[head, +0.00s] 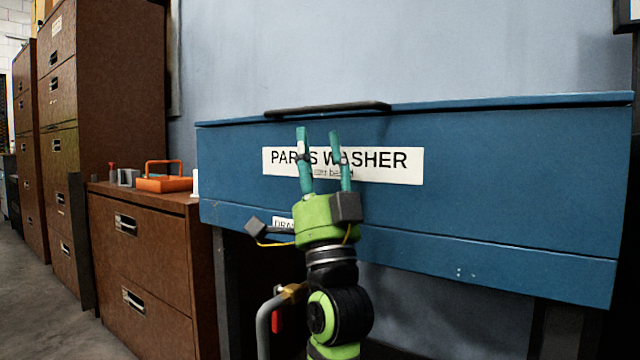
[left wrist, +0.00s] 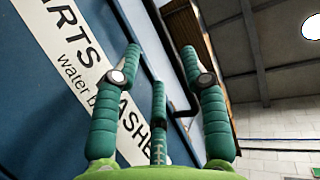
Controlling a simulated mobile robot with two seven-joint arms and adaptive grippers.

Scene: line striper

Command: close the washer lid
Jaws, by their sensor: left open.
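The blue parts washer (head: 500,185) stands against the wall, with a white "PARTS WASHER" label (head: 400,160) on its front. Its lid (head: 520,102) shows nearly edge-on as a thin blue strip along the top. I cannot tell whether a gap is left under it. A dark handle bar (head: 328,108) sits at the lid's front edge, left of the middle. My left gripper (head: 318,133) is upright in front of the label, open and empty, its teal fingertips a little below the handle bar. Its spread fingers (left wrist: 160,60) also show in the left wrist view. My right gripper is out of view.
A brown drawer cabinet (head: 145,260) stands left of the washer, with an orange tray (head: 165,183) on top. Taller brown cabinets (head: 105,110) stand farther left. Grey floor (head: 40,310) is clear at the lower left.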

